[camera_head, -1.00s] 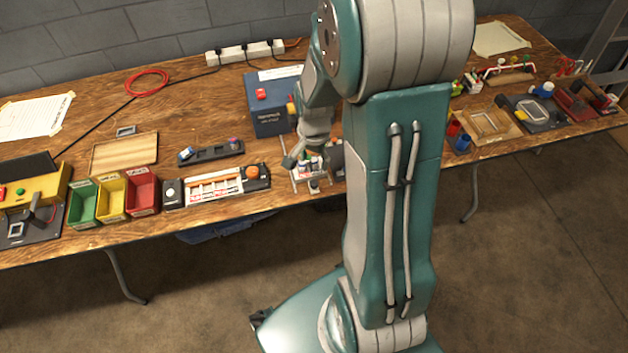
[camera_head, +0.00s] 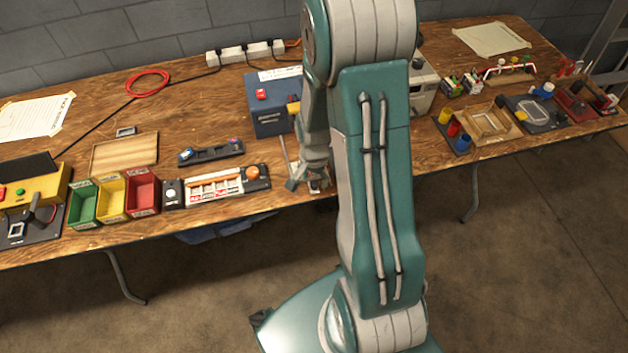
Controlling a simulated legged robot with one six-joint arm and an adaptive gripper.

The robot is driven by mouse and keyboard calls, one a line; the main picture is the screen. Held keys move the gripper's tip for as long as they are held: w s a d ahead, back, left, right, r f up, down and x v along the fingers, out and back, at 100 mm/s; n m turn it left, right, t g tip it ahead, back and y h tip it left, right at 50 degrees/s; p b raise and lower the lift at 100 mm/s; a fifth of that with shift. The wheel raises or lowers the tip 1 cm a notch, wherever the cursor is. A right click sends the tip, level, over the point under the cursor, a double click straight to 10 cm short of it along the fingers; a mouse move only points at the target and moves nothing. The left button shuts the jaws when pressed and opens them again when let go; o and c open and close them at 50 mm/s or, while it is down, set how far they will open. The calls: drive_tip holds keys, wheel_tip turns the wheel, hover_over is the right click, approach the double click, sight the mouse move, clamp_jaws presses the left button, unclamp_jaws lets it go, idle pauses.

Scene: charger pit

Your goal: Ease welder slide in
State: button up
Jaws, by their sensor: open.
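The welder appears to be the dark blue box (camera_head: 269,117) with a red button, standing at the middle of the bench. A small pale piece with red marks (camera_head: 318,185), perhaps its slide, lies in front of it near the bench's front edge. My gripper (camera_head: 296,182) is low over the bench front, just left of this piece and in front of the blue box. The gripper is open, but its fingers are small and partly hidden. My arm covers the right side of the box and much of the slide area, so I cannot tell whether they touch.
Green (camera_head: 83,203), yellow (camera_head: 112,197) and red (camera_head: 142,190) bins stand at left. A panel with an orange knob (camera_head: 251,172) lies just left of my gripper. A black holder (camera_head: 211,152) sits behind it. A grey box (camera_head: 423,85) stands right of my arm.

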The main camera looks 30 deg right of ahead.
drive_tip(key=shift+f, duration=0.85)
clamp_jaws()
drive_tip(key=shift+w+d, duration=0.3)
drive_tip(key=shift+w, duration=0.75)
drive_tip(key=shift+w+d, duration=0.3)
drive_tip(key=shift+w, duration=0.8)
drive_tip(key=shift+w+d, duration=0.3)
drive_tip(key=shift+w, duration=0.75)
unclamp_jaws()
drive_tip(key=shift+w+r, duration=0.1)
